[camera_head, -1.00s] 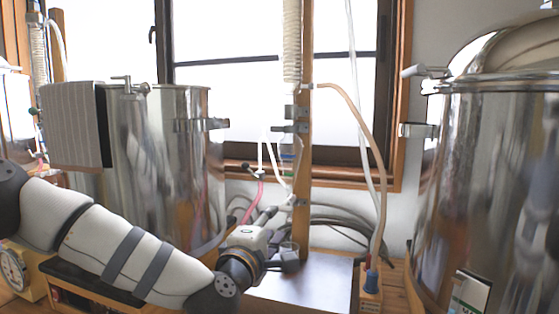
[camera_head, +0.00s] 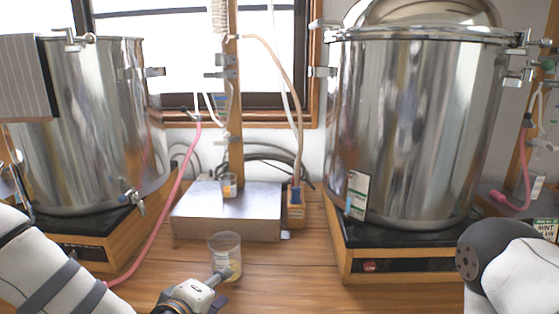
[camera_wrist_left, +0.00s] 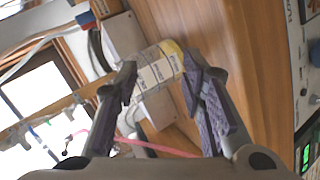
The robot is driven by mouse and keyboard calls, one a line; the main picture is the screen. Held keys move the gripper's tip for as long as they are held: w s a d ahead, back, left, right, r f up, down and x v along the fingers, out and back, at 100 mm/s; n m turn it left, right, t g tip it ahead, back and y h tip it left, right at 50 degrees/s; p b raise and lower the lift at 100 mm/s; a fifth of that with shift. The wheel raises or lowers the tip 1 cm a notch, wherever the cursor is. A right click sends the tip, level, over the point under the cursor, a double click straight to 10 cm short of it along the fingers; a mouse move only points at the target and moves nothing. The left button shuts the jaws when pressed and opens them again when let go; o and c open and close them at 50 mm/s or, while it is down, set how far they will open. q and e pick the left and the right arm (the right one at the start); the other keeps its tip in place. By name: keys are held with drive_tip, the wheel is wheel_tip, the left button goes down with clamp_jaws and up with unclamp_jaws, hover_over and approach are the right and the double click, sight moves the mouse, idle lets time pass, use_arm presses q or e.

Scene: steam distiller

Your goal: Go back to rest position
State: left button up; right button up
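My left gripper (camera_head: 222,288) is low over the wooden table at the front middle, beside a clear beaker (camera_head: 225,257) with pale yellow contents. In the left wrist view the two fingers (camera_wrist_left: 163,88) are spread apart. A labelled beaker with a yellow end (camera_wrist_left: 160,68) shows between and beyond the fingertips; I see no clear grip on it. My left arm (camera_head: 50,275) comes in from the lower left. My right arm (camera_head: 505,268) shows at the lower right edge; its gripper is out of view.
A small beaker (camera_head: 229,186) stands on a metal box (camera_head: 225,215) at the middle. Large steel pots stand left (camera_head: 90,130) and right (camera_head: 420,130) on black-topped wooden bases. A pink hose (camera_head: 155,235) runs down near my left arm. Bare table (camera_head: 290,280) lies right of the gripper.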

use_arm(q)
drive_tip(key=s+a+f+m+g, duration=0.2)
drive_tip(key=s+f+m+g, duration=0.45)
drive_tip(key=s+f, duration=1.05)
drive_tip(key=s+a+f+m+g+y, duration=0.1)
drive_tip(key=s+a+m+g, duration=0.1)
drive_tip(key=s, duration=0.9)
drive_tip(key=s+a+f+m+g+y, duration=0.1)
drive_tip(key=s+a+g, duration=0.4)
drive_tip(key=s, duration=0.6)
drive_tip(key=shift+s+a+f+m+y, duration=0.15)
drive_tip(key=shift+a+f+m+y, duration=0.2)
drive_tip(key=shift+a+m+y, duration=0.35)
